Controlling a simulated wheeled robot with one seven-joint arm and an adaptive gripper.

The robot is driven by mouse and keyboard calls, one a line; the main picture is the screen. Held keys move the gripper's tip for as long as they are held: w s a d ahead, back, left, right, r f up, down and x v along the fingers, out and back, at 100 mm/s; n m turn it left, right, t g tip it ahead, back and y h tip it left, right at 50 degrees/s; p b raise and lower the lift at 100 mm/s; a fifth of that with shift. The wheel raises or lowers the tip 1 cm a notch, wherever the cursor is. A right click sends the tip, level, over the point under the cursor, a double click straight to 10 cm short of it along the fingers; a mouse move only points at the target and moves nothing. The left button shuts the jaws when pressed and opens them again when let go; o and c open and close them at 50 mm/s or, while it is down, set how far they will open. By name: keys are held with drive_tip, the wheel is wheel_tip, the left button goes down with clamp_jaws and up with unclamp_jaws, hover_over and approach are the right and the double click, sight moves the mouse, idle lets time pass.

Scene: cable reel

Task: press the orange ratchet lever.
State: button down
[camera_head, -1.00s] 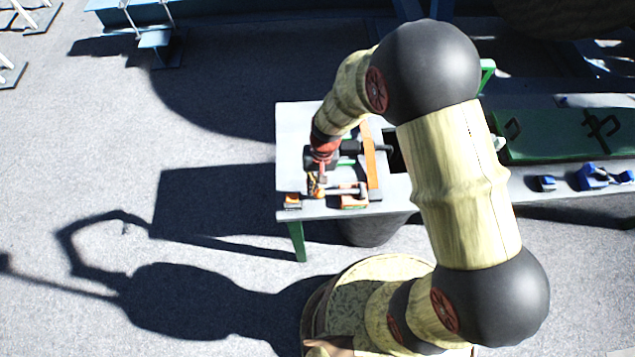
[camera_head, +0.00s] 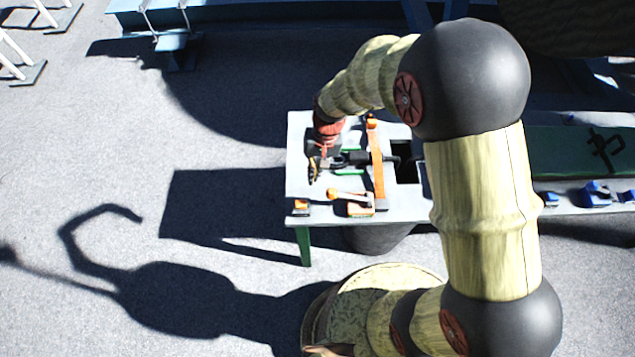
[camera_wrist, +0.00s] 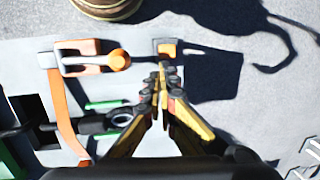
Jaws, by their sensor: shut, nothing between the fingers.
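The lever (camera_head: 348,196) has a pale arm with an orange knob (camera_head: 332,194) at its left end and a small orange-and-white base (camera_head: 360,209) at its right. It lies roughly flat near the table's front edge. It also shows at the upper left of the wrist view, with the orange knob (camera_wrist: 120,60) pointing toward my fingers. My gripper (camera_head: 314,178) is shut and empty, behind and left of the knob in the head view. In the wrist view my gripper (camera_wrist: 164,68) points down over the table, beside the knob with a gap between. Its height above the table is unclear.
A long orange bar (camera_head: 376,160) crosses the white table (camera_head: 410,209). A black rod with a ring end (camera_wrist: 119,118) lies near my fingers. A small orange block (camera_head: 301,208) sits at the front left corner. Blue parts (camera_head: 597,193) stand at the right. A dark opening is behind.

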drive_tip(key=shift+w+a+r, duration=0.1)
drive_tip(key=shift+a+r, duration=0.1)
drive_tip(key=shift+r, duration=0.6)
drive_tip(key=shift+w+a+r, duration=0.1)
drive_tip(key=shift+a+r, duration=0.05)
drive_tip(key=shift+r, duration=0.65)
drive_tip(key=shift+s, duration=0.1)
drive_tip(key=s+d+r+t+h+b, duration=0.1)
drive_tip(key=s+d+r+t+b, duration=0.5)
drive_tip(key=s+d+r, duration=0.9)
wheel_tip(320, 180, up, 4)
drive_tip(key=d+b, duration=0.2)
drive_tip(key=shift+s+d+t+h+b, duration=0.35)
drive_tip(key=shift+d+t+h+b, duration=0.05)
drive_tip(key=shift+f, duration=0.1)
